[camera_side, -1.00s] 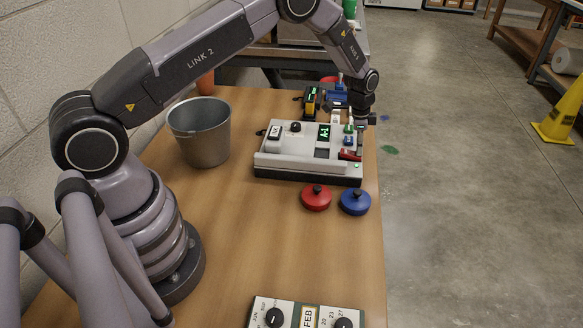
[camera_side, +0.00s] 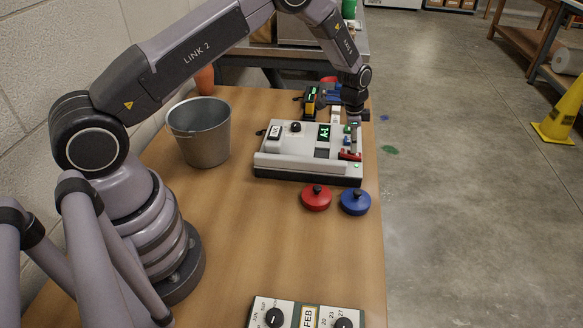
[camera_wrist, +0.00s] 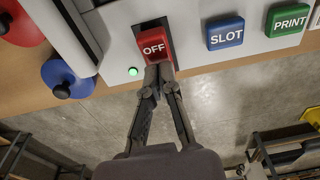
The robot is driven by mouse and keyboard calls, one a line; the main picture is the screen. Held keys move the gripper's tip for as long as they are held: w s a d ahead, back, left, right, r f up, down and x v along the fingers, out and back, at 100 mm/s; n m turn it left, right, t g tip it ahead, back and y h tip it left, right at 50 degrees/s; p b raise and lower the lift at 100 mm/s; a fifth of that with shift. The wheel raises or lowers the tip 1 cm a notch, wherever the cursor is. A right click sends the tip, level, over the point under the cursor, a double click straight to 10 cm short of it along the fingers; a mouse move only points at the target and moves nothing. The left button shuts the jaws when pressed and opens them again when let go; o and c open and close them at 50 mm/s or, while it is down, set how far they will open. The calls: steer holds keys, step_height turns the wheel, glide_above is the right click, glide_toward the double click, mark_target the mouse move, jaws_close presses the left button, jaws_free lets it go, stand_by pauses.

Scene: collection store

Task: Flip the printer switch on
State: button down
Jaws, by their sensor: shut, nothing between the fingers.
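The printer (camera_side: 285,160) is a pale box on the wooden table with a black dial and a lit green display (camera_side: 324,132). Its switch is a red rocker (camera_wrist: 154,45) marked OFF in the wrist view, and it shows small and red in the side view (camera_side: 350,156). A green lamp (camera_wrist: 133,71) glows beside it. My gripper (camera_wrist: 158,70) is shut and empty, its fingertips at the lower edge of the red rocker. I cannot tell whether they touch it. In the side view my gripper (camera_side: 353,136) is over the printer's right end.
A blue SLOT button (camera_wrist: 225,33) and a green PRINT button (camera_wrist: 287,19) sit beside the switch. Red (camera_side: 316,198) and blue (camera_side: 355,202) knobbed discs lie in front of the printer. A metal bucket (camera_side: 203,145) stands left; a FEB dial box (camera_side: 290,316) is at the near edge.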

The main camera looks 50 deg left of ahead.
step_height(320, 180, up, 14)
steer(key=w+d, duration=0.2)
steer(key=shift+f, duration=0.2)
steer(key=s+a+r+n+t, duration=0.2)
steer(key=s+r+n, duration=0.2)
steer(key=s+r, duration=1.5)
steer(key=s+r+n+t, duration=0.1)
steer(key=s+n, duration=0.1)
steer(key=s, duration=0.9)
steer(key=s+a+r+n+t+y, duration=0.1)
steer(key=s+n, duration=0.2)
steer(key=s, duration=0.7)
steer(key=shift+s+a+r+t, duration=0.15)
steer(key=shift+s+a+t, duration=0.1)
steer(key=shift+s+t, duration=0.1)
